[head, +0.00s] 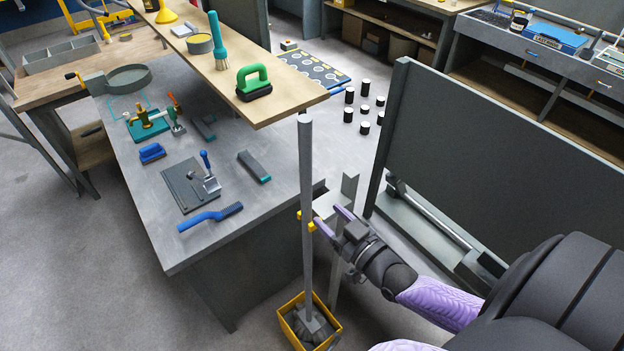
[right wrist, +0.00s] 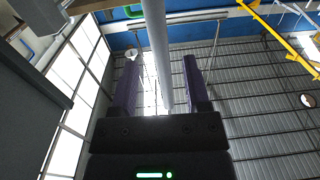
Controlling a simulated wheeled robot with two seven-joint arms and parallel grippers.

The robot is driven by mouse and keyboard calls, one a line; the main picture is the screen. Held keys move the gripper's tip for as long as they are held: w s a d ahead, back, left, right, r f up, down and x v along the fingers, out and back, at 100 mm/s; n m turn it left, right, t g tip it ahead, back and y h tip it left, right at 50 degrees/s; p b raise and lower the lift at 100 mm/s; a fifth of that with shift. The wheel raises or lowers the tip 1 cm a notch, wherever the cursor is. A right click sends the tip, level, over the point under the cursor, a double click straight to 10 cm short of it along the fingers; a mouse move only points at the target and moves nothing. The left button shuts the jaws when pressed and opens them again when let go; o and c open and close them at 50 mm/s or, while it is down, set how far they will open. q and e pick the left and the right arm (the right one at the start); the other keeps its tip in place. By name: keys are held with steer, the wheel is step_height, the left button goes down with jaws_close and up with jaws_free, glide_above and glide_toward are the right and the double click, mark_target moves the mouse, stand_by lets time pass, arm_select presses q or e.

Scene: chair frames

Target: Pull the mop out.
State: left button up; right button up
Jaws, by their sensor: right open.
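The mop stands upright with a long grey handle (head: 306,190). Its grey head (head: 308,325) sits down in a yellow bucket (head: 336,327) on the floor, beside the grey workbench. My right gripper (head: 327,215) is open just right of the handle, about halfway up, with its purple fingers pointing at it. In the right wrist view the handle (right wrist: 157,50) shows between the two spread fingers (right wrist: 160,60); I cannot tell whether it touches either. My left gripper is not in view.
The grey workbench (head: 225,235) with brushes and tools is left of the mop. A wooden shelf board (head: 285,102) overhangs it, its corner close behind the handle top. A dark panel (head: 490,150) stands to the right. Open floor lies at the lower left.

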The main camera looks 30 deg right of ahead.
mark_target(307, 197)
steer(key=w+b, duration=0.1)
steer(key=w, duration=0.1)
steer(key=w+b, duration=0.1)
steer(key=w, duration=0.1)
steer(key=w+b, duration=0.1)
steer(key=w, duration=0.2)
steer(key=shift+w+a+f+b, duration=0.1)
steer(key=shift+a+f+b, duration=0.1)
steer(key=shift+f+b, duration=0.1)
steer(key=shift+r, duration=0.1)
steer(key=shift+c, duration=0.8)
jaws_close()
steer(key=shift+w+r, duration=0.1)
steer(key=shift+r, duration=0.05)
steer(key=shift+a+p, duration=0.3)
steer(key=shift+p, duration=0.1)
